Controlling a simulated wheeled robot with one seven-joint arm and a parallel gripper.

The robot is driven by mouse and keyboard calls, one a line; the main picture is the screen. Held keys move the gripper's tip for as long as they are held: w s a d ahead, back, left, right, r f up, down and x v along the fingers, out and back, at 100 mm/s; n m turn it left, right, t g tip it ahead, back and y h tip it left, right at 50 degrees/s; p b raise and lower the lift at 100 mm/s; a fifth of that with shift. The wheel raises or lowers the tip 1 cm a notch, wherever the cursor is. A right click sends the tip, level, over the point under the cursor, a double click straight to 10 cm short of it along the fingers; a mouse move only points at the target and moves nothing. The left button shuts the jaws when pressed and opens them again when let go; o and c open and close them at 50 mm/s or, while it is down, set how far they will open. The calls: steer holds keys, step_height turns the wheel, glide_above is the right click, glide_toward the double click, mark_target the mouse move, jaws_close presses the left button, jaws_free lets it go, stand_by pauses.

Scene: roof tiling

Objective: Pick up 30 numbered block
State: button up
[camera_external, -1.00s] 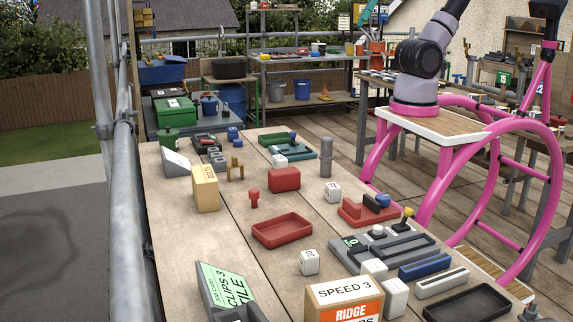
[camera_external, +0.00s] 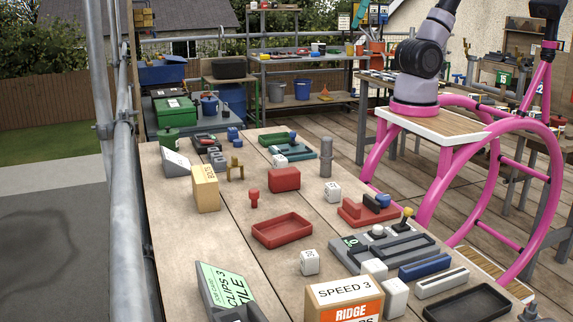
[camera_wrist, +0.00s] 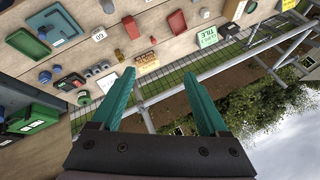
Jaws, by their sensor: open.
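A white block (camera_external: 310,262) with a dark number that looks like 30 stands on the wooden table, just in front of the red tray (camera_external: 282,230). A similar white block (camera_external: 332,191) stands right of the red box; its number is too small to read surely. A third white block (camera_external: 279,161) lies beside the teal fixture. In the wrist view, white blocks show near the red tray (camera_wrist: 205,13) and near the red box (camera_wrist: 99,34). My gripper (camera_wrist: 160,75) has teal fingers spread wide with nothing between them, well away from the blocks. It is outside the external view.
A red box (camera_external: 284,180), a yellow box (camera_external: 206,189), a grey fixture (camera_external: 385,248) and an orange-and-white box (camera_external: 344,300) crowd the table. Scaffold poles (camera_external: 120,190) run along its left edge. Bare wood surrounds the block beside the red tray.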

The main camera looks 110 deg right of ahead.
mark_target(312, 264)
steer(key=w+a+f+m+g+y, duration=0.3)
steer(key=w+a+f, duration=0.4)
steer(key=w+a, duration=0.4)
steer(key=w+a+f+m+g+y, duration=0.25)
steer(key=w+a+f, duration=0.55)
steer(key=w, duration=0.5)
steer(key=w+a+f+m+y, duration=0.1)
steer(key=w+a+f+m, duration=0.2)
steer(key=f, duration=0.6)
steer(key=w+a+f+m+y, duration=0.2)
steer(key=a+f, duration=0.4)
steer(key=f, duration=0.4)
steer(key=w+a+f+m+y, duration=0.2)
steer(key=w+a+f+m, duration=0.1)
steer(key=f, duration=0.7)
steer(key=shift+w+a+m+t, duration=0.15)
steer(key=shift+w+a+m, duration=0.1)
steer(key=shift+a, duration=0.4)
steer(key=shift+w+a+m+t, duration=0.1)
steer(key=shift+a+m, duration=0.1)
steer(key=shift+a, duration=0.4)
steer(key=x, duration=0.4)
steer(key=shift+a+f, duration=0.2)
steer(key=shift+a, duration=0.1)
steer(key=shift+w+x, duration=0.1)
steer(key=shift+x, duration=1.4)
steer(key=shift+w+x, duration=0.15)
steer(key=shift+x, duration=1.4)
jaws_close()
